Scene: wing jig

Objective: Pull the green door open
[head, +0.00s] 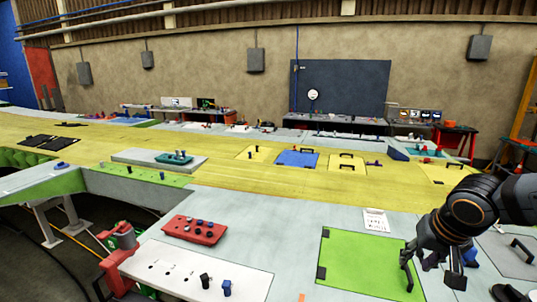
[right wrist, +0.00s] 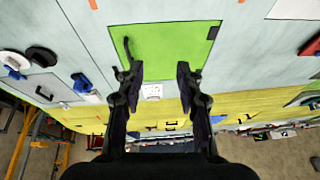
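The green door (head: 365,262) is a flat panel lying in the pale work surface, and it looks shut. Dark hinges (head: 323,253) show on its left edge in the head view. Its black handle (head: 406,272) is by the right edge, partly behind my right gripper. My right gripper (head: 430,265) hangs over the door's right edge. In the right wrist view the gripper (right wrist: 158,73) is open with nothing between its fingers. There the green door (right wrist: 172,42) lies beyond the fingertips, and the handle (right wrist: 127,50) is just past the left finger. My left gripper is out of view.
A red tray with knobs (head: 195,230) and a white board (head: 190,270) with dark and blue pegs are on the left. A paper note (head: 376,221) lies behind the door. Another panel with a black handle (head: 522,250) is at the right.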

